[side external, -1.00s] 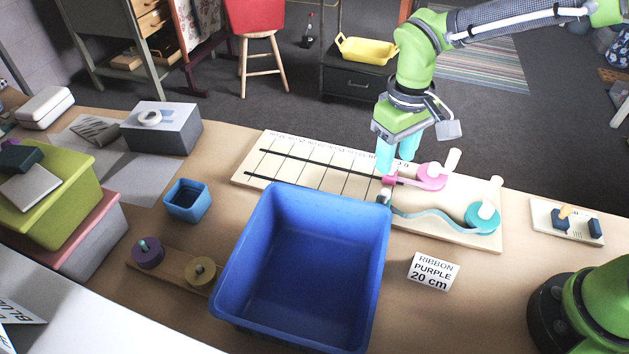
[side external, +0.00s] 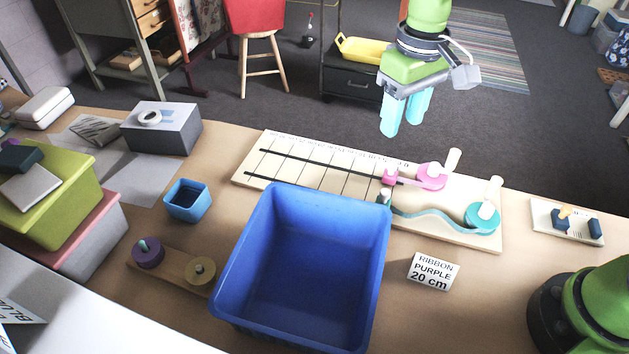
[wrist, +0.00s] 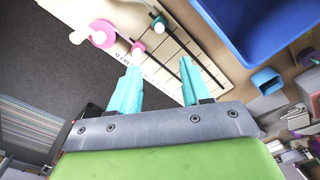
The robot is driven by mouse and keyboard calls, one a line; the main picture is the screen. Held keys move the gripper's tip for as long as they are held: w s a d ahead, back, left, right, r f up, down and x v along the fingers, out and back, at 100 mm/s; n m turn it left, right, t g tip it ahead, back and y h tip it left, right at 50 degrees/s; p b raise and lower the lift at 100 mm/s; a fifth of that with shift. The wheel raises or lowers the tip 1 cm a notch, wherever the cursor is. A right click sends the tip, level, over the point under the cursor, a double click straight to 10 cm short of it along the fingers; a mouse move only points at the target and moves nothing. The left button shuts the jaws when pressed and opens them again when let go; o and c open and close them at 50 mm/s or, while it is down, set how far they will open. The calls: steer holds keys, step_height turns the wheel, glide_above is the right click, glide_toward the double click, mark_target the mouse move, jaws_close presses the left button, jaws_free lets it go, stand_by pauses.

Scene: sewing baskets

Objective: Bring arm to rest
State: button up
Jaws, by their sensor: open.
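My gripper (side external: 403,116) has two light-blue fingers and is open and empty. It hangs in the air above the back edge of the measuring board (side external: 300,150), clear of everything. In the wrist view the fingers (wrist: 157,88) stand apart with nothing between them. On the board are a pink ribbon spool (side external: 432,177) and a teal ribbon spool (side external: 481,217), each with a pale peg. A short pink strip runs to a pink clip (side external: 390,175). A wavy teal ribbon (side external: 432,215) runs to a small teal clip (side external: 384,196).
A large empty blue bin (side external: 305,265) stands in front of the board. A card (side external: 433,271) reads "RIBBON PURPLE 20 cm". A purple spool (side external: 148,252) and a tan spool (side external: 201,270) sit on a wooden strip. A small blue box (side external: 187,201) stands left of the bin.

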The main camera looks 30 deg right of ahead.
steer(key=s+d+r+m+t+y, duration=0.1)
steer(key=s+d+r+m+t, duration=0.2)
steer(key=s+d, duration=0.9)
steer(key=shift+s+d+m+t+y, duration=0.45)
steer(key=shift+m+t, duration=0.95)
steer(key=shift+t, duration=0.6)
